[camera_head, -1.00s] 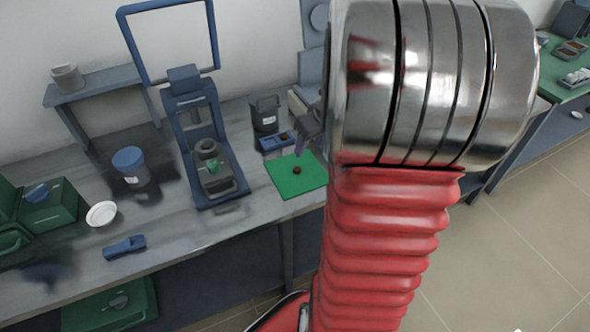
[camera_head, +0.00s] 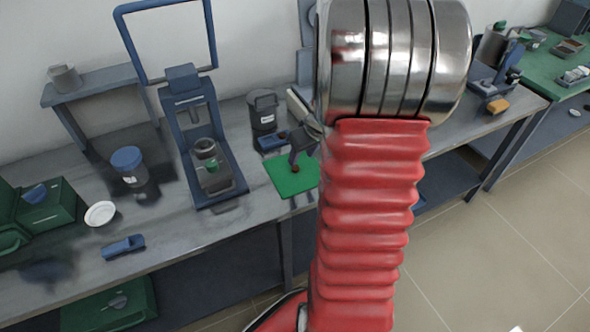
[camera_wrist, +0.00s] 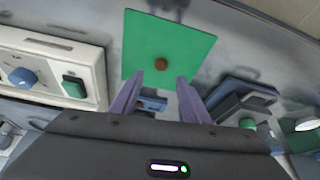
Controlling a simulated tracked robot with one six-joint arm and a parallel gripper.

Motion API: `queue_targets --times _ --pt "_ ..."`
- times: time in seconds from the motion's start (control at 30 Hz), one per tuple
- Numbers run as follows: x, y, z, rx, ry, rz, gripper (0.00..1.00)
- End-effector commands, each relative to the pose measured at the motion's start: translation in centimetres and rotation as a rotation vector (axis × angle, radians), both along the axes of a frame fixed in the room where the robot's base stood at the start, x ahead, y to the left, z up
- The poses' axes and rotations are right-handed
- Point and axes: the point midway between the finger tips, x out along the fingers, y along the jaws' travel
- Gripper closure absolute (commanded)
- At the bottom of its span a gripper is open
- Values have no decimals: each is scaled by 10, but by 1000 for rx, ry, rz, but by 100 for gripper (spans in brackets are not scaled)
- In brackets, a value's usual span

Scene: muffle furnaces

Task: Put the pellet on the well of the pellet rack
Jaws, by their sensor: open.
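The pellet (camera_head: 295,169) is a small brown disc lying on a green mat (camera_head: 284,182) on the bench. It also shows in the wrist view (camera_wrist: 161,62), near the middle of the mat (camera_wrist: 139,35). My gripper (camera_wrist: 160,80) is open and empty, with its two purple fingers pointing at the pellet; the tips stop just short of it in the picture. In the head view my gripper (camera_head: 296,157) is above the mat, partly hidden by my arm. A small blue block (camera_head: 270,142) behind the mat appears to be the pellet rack; it shows partly between my fingers (camera_wrist: 152,104). Its well is unclear.
A blue press (camera_head: 212,160) stands left of the mat. A dark jar (camera_head: 263,112) stands behind the blue block. A blue-lidded jar (camera_head: 128,165), a white dish (camera_head: 100,214) and a blue tool (camera_head: 123,247) are further left. A white control box (camera_wrist: 55,70) lies beside the mat.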

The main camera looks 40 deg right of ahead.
Motion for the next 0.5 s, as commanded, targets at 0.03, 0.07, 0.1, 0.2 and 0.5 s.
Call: queue_targets --times 0.03,0.07,0.1,0.2,0.5 --pt "2 0 -6 2 2 1 58" --pt "3 0 -9 2 2 1 58" --pt "4 0 -12 1 2 1 58" --pt "6 -1 -15 0 0 1 58" --pt "6 -1 -16 0 0 1 58"
